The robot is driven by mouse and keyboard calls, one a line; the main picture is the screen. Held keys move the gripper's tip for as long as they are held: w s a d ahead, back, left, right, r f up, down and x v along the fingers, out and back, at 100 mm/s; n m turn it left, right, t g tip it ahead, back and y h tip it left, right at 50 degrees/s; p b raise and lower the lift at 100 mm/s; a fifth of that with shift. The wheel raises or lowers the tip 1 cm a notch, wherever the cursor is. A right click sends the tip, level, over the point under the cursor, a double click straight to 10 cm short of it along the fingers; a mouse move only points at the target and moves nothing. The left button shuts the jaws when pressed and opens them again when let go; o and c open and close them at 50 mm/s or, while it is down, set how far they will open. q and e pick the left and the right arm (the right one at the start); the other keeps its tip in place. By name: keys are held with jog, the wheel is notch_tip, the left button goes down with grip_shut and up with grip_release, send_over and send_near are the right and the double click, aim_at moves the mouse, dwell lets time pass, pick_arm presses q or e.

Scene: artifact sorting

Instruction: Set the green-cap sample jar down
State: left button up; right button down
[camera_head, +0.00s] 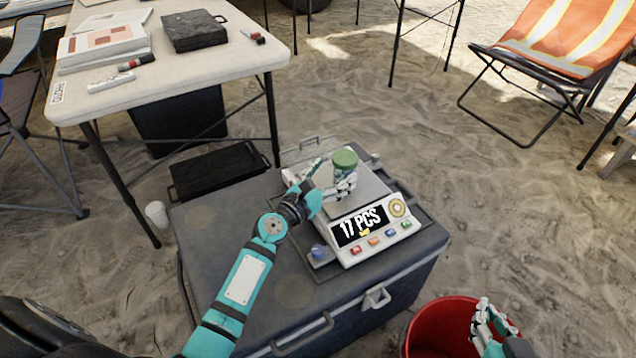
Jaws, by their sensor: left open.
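The green-cap sample jar (344,161) stands upright at the scale's weighing plate (368,187), on top of the dark cooler box. My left gripper (338,178) is at the jar's left and front, with its fingers open around the jar's lower part. The fingers hide most of the jar's body, and I cannot tell whether they touch it. The scale (371,228) has a display reading "17 PCS". My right gripper (483,318) is at the lower right, over the red bucket; its finger state is unclear.
The cooler box (230,235) bears the scale and a small blue-capped item (319,252) left of the display. A red bucket (425,325) stands at its right. A white table (190,65) is at upper left, and an orange folding chair (560,45) at upper right. Sand lies between.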

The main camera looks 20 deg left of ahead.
pick_arm(q)
jog(key=v, duration=0.5)
jog(key=shift+v, duration=0.75)
pick_arm(e)
jog(key=shift+s+d+f+g+h, duration=0.15)
jog(key=shift+s+d+f+g, duration=0.1)
jog(key=shift+s+f+g, duration=0.35)
jog(key=shift+s+d+f+g+h, duration=0.15)
jog(key=shift+s+d+f+g, duration=0.1)
jog(key=shift+s+f+g, duration=0.35)
jog(key=shift+w+f, duration=0.1)
